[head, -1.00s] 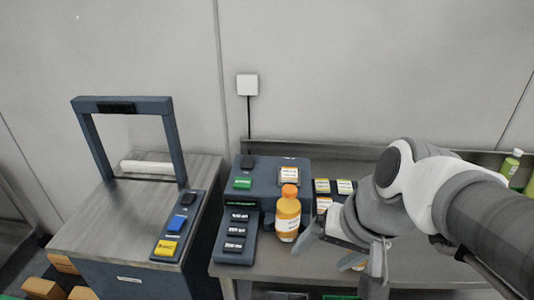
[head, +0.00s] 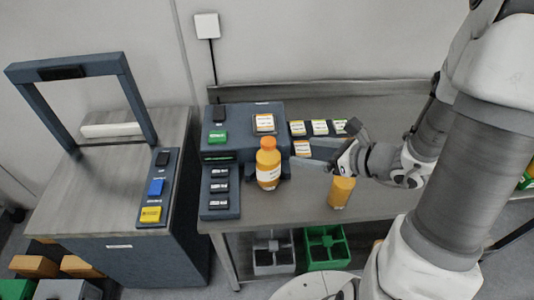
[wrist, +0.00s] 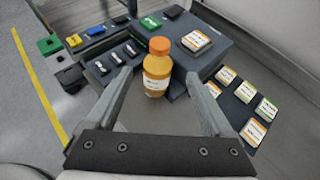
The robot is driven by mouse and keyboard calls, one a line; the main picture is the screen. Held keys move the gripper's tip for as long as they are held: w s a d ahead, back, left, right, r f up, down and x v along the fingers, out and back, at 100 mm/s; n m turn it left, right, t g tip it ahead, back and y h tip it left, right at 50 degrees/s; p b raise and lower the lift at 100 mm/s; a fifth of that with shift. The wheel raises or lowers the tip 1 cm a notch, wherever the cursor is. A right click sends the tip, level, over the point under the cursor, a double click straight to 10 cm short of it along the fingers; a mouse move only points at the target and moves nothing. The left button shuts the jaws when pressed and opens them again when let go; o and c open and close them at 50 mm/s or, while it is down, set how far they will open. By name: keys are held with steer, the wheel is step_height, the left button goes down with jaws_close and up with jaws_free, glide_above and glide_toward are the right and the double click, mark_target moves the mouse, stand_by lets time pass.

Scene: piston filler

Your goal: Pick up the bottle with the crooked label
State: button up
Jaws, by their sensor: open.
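An orange bottle with an orange cap (head: 268,165) stands upright in front of the blue-grey machine. Its white label looks slightly slanted. The same bottle in the wrist view (wrist: 157,72) appears between my two fingers, near their tips, with space on both sides. My gripper (head: 312,155) is open and empty, reaching in from the right toward the bottle; it also shows in the wrist view (wrist: 159,80). A second orange container (head: 341,191) is on the table below my gripper, its top hidden by the gripper.
The machine (head: 243,120) with buttons stands right behind the bottle, and a button panel (head: 220,190) is at its left. Several label cards (head: 320,127) lie to the right. A grey crate (head: 273,258) and a green crate (head: 327,248) are below. The table front is clear.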

mark_target(274, 146)
steer(key=x, duration=1.1)
steer(key=shift+w+a, duration=0.15)
steer(key=shift+a, duration=0.1)
steer(key=shift+r+p+x, duration=0.2)
steer(key=shift+p+x, duration=0.25)
steer(key=shift+x, duration=0.9)
steer(key=shift+r+p+x, duration=0.2)
steer(key=shift+p+x, duration=0.2)
steer(key=shift+x, duration=0.95)
steer(key=shift+w+a, duration=0.15)
steer(key=shift+a, duration=0.05)
jaws_close()
